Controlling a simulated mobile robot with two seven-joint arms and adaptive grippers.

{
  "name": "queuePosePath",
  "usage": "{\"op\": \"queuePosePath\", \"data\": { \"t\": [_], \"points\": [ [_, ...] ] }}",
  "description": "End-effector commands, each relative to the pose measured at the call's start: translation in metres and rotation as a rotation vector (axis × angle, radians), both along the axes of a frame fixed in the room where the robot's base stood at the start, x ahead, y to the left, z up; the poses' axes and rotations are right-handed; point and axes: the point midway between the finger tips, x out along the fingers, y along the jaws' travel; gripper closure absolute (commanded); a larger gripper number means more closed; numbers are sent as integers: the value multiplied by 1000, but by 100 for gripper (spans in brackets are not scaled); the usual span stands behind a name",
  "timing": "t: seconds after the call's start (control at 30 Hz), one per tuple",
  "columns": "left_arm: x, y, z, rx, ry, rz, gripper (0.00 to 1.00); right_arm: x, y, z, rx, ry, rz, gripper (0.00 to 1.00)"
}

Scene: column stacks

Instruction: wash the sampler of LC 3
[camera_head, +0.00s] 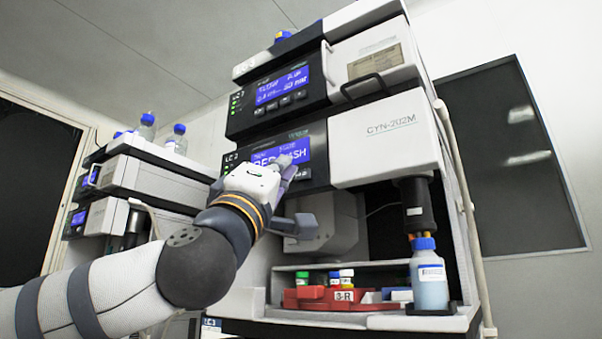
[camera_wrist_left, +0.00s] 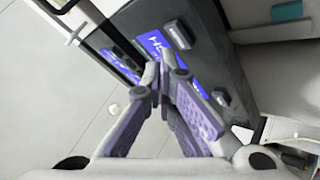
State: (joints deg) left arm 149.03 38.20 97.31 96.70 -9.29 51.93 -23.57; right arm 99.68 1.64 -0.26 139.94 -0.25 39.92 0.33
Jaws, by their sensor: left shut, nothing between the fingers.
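Contact cannot be told.
Below the module is an open bay with a red rack (camera_head: 318,295) holding several capped vials. A blue-capped bottle (camera_head: 430,278) stands at the bay's right. Another stack (camera_head: 140,172) with bottles on top stands at left. A handle (camera_head: 362,86) juts from the upper module.

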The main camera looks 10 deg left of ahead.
Motion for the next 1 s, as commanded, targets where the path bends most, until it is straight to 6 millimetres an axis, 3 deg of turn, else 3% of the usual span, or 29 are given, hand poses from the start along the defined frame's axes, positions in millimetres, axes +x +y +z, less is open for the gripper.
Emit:
{"op": "queuePosePath", "data": {
  "t": [0.17, 0.63, 1.0],
  "points": [
    [-1, 0, 0, 0, -1, 0, 100, 0, 0, 0, 0, 0, 0, 48],
    [-43, 16, 1, 0, -2, 0, 100, 3, 0, 4, 0, -8, 0, 48],
    [-47, 17, 0, -1, 0, 1, 100, 3, 0, 4, 0, -9, 0, 48]
  ]
}}
